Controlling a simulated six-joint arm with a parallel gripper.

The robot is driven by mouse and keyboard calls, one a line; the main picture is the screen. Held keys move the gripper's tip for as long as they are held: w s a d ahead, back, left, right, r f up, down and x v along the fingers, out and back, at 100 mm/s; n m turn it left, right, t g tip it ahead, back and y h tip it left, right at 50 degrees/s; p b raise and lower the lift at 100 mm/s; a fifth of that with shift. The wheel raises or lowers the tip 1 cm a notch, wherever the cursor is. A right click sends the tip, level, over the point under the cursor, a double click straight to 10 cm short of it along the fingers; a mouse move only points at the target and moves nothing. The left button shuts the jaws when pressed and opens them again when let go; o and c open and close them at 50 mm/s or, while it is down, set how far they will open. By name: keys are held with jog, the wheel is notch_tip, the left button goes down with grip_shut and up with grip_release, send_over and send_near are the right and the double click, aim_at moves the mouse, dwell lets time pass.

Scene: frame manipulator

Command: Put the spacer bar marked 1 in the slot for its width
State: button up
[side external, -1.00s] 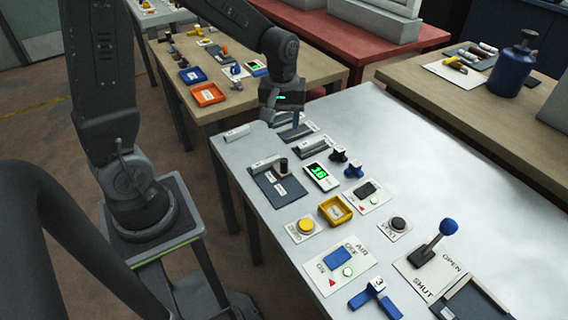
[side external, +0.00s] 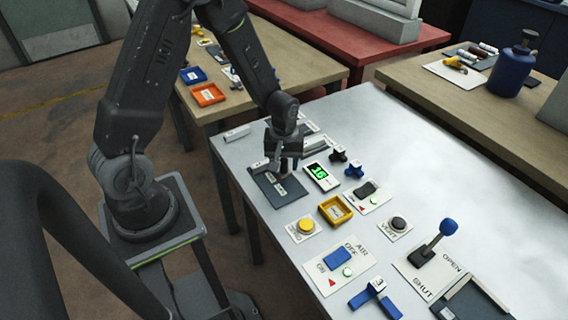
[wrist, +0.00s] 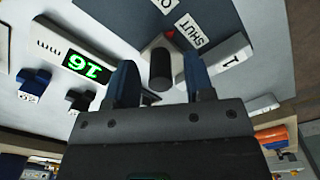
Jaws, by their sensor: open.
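A pale bar marked 1 (wrist: 228,55) lies beside a black upright knob (wrist: 160,68) in the wrist view. In the side view, a pale bar (side external: 260,167) lies at the left of a dark grey plate (side external: 278,198), partly hidden by my gripper (side external: 284,166). The wrist view shows my gripper (wrist: 160,82) open, its two blue-grey fingers on either side of the knob with gaps visible. The bar is outside the fingers, to their right. I cannot make out the slots for different widths.
A green display reading 16 (side external: 320,175) stands close right of my gripper. A yellow tray (side external: 335,210) and a valve lever (side external: 435,243) stand nearer the camera.

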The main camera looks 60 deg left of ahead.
jog(key=shift+f, duration=0.4)
grip_shut()
dwell(0.4)
